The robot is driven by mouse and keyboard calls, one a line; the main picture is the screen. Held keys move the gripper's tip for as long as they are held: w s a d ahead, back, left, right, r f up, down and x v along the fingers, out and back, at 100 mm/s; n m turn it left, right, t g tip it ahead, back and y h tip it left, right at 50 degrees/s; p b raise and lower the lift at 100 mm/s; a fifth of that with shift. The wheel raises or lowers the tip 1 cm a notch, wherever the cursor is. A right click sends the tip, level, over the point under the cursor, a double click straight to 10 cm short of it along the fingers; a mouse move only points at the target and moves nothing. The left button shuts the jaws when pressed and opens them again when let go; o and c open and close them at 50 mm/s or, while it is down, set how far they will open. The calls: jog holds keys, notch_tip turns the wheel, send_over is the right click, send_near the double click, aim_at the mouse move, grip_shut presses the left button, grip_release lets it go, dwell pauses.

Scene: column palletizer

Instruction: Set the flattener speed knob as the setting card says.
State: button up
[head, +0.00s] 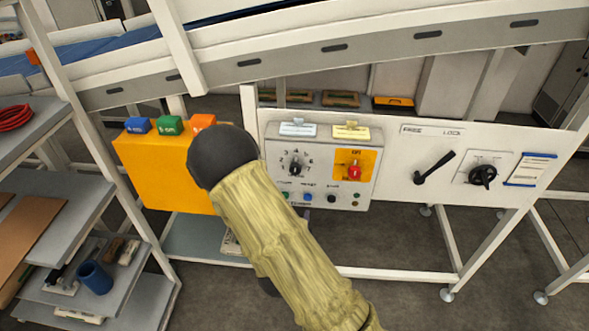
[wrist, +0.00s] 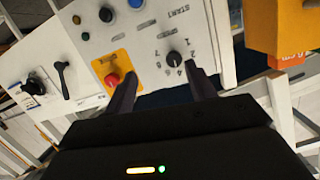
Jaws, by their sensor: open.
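A grey control box (head: 320,190) carries a black pointer knob (head: 295,167) on a numbered dial. In the wrist view this numbered knob (wrist: 173,58) lies just beyond my gripper (wrist: 165,76), between its spread fingers in the picture. My gripper is open and empty; contact with the knob is not visible. A second black knob (head: 483,176) sits further right, beside a card with blue lines (head: 530,170). A white card (head: 297,129) and a yellow card (head: 350,131) are clipped on top of the box. No card's text is readable, and no label shows which knob sets flattener speed.
A red switch (head: 355,173) on a yellow plate is close right of the numbered knob. Small buttons line the box below. A FREE/LOCK lever (head: 432,168) is further right. An orange-yellow box (head: 160,170) stands left, and a conveyor (head: 360,45) runs above.

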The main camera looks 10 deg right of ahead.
aim_at(295, 172)
jog(key=shift+s+a+r+n+t, duration=0.3)
jog(key=shift+r+t, duration=0.1)
jog(key=shift+t, duration=0.25)
jog(key=shift+s+a+r+n+t, duration=0.2)
jog(key=shift+a+r+n+t, duration=0.15)
jog(key=shift+t, duration=0.3)
jog(key=p+x, duration=0.6)
jog(key=x, duration=1)
jog(key=shift+w+d+r, duration=0.1)
jog(key=shift+w, duration=0.2)
jog(key=shift+w+d, duration=0.1)
jog(key=shift+w, duration=0.3)
jog(key=c, duration=1)
